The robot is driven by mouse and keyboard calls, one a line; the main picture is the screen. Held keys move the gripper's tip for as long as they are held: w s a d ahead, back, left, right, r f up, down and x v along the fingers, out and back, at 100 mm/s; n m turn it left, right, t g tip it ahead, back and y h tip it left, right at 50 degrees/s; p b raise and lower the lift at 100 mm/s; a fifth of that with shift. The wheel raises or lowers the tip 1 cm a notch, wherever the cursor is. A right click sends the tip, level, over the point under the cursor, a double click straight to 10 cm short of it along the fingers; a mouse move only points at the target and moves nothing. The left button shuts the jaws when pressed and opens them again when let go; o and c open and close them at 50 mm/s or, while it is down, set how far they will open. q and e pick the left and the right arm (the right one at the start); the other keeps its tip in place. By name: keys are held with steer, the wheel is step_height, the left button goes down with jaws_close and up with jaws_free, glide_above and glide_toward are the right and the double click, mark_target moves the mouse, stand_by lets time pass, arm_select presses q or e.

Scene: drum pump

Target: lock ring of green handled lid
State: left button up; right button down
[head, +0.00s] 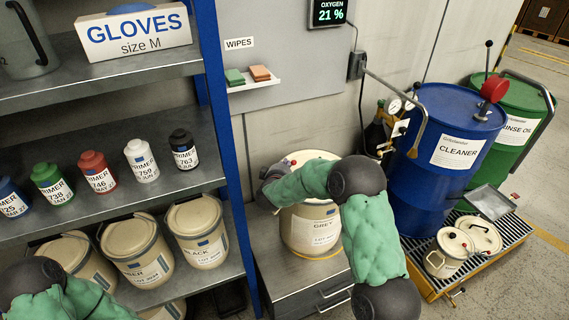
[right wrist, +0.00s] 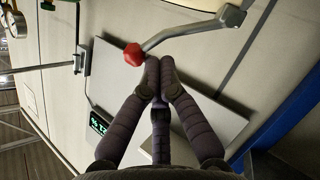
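A cream drum labelled GREY (head: 312,228) stands on the low metal cabinet. My right arm crosses in front of its top and hides much of the lid; no green handle shows. My right gripper (head: 272,190) is a dark, partly hidden shape at the drum's upper left. In the right wrist view its fingers (right wrist: 160,68) come together at the tips with nothing visible between them. A red knob (right wrist: 133,54) on a bent grey lever (right wrist: 185,35) is right beside the fingertips; I cannot tell whether they touch. A small red knob (head: 291,162) shows at the drum's rim. My left gripper is out of view.
A shelf with primer bottles (head: 97,172) and cream drums (head: 138,250) stands left, its blue post (head: 229,150) close to the cabinet (head: 290,290). A blue CLEANER drum (head: 445,150) and a yellow-edged tray (head: 470,275) with small cream cans are right.

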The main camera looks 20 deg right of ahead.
steer(key=shift+d, duration=0.1)
steer(key=shift+s+d+f+m+y+p, duration=0.15)
steer(key=shift+d+m+p, duration=0.15)
steer(key=shift+p, duration=0.25)
steer(key=shift+d+f+m+y+p, duration=0.1)
steer(key=shift+d+m+y+p, duration=0.1)
steer(key=shift+m+p, duration=0.25)
steer(key=shift+s+d+f+m+y+p, duration=0.1)
steer(key=shift+d+f+m+y+p, duration=0.4)
steer(key=shift+m+y+p, duration=0.2)
steer(key=shift+d+f, duration=0.15)
steer(key=shift+f, duration=0.1)
steer(key=shift+f, duration=0.1)
steer(key=shift+p, duration=0.3)
steer(key=shift+a+r+p, duration=0.35)
steer(key=shift+a+p, duration=0.25)
steer(key=shift+a, duration=0.1)
